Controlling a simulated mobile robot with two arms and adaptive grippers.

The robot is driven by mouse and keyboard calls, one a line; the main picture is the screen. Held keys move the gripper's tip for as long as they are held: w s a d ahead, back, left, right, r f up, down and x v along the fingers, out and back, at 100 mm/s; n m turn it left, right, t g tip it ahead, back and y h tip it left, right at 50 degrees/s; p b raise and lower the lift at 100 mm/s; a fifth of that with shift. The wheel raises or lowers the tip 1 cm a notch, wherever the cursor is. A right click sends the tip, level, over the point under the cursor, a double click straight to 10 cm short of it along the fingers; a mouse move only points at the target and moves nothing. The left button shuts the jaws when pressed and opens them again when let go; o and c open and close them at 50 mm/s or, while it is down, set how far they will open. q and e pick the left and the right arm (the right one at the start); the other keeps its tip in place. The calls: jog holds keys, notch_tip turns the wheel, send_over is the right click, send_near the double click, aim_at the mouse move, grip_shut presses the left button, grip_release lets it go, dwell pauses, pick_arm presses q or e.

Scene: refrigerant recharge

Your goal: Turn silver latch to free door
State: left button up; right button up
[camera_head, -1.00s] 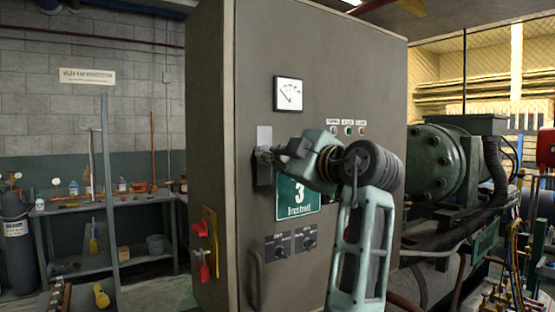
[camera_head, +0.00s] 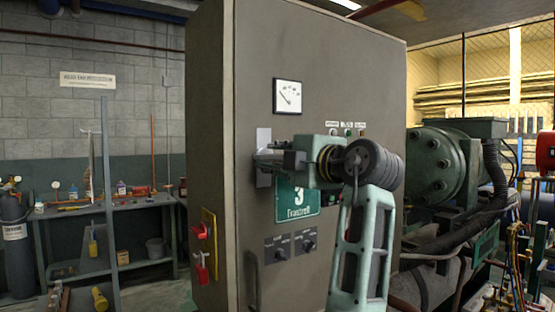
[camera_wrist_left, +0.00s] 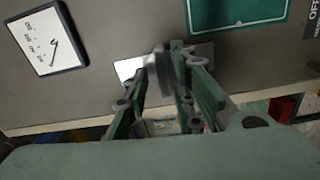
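The grey cabinet door (camera_head: 350,75) stands closed in the head view. The silver latch (camera_head: 263,136) sits near the door's left edge, below a gauge, and its plate (camera_wrist_left: 127,68) shows in the left wrist view. My left gripper (camera_head: 265,159) is at the latch, and its fingers (camera_wrist_left: 167,58) close in around the latch handle in the left wrist view. The fingers hide most of the handle, so its exact angle is unclear. My right gripper is in neither view.
Red handles (camera_head: 202,232) are on the cabinet's left side. A compressor (camera_head: 441,162) stands right, a workbench (camera_head: 110,205) left.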

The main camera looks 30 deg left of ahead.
pick_arm(q)
jog(key=shift+f, duration=0.1)
jog(key=shift+s+d, duration=0.15)
jog(key=shift+d, duration=0.3)
jog(key=b+v, duration=0.1)
jog(key=v, duration=0.7)
dwell(0.4)
